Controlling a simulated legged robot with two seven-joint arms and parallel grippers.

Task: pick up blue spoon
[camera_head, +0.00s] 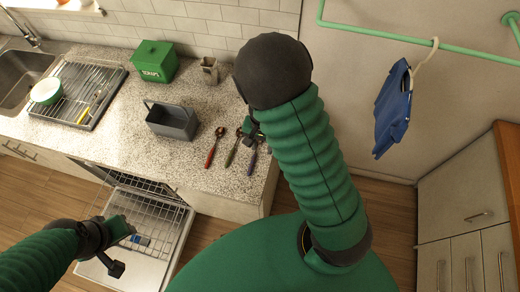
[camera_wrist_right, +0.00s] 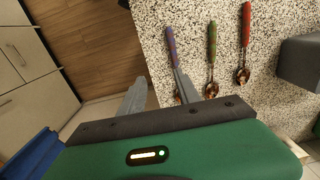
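Three spoons lie side by side on the speckled counter. The blue spoon (camera_wrist_right: 171,45) has a blue-purple handle and is nearest the counter's end; in the head view its handle (camera_head: 253,161) shows below my right gripper (camera_head: 251,130). In the right wrist view my right gripper (camera_wrist_right: 159,78) is open and empty. Its right finger overlaps the lower part of the blue spoon and partly hides its bowl. I cannot tell whether they touch. The left finger is past the counter edge. My left gripper (camera_head: 128,232) is low at left, near the open dishwasher; its finger opening is unclear.
A green-handled spoon (camera_wrist_right: 211,42) and a red-handled spoon (camera_wrist_right: 246,25) lie beside the blue one. A grey bin (camera_head: 172,121), green box (camera_head: 155,62) and small holder (camera_head: 209,70) stand on the counter. The open dishwasher (camera_head: 145,228) is below. Blue cloth (camera_head: 393,108) hangs at right.

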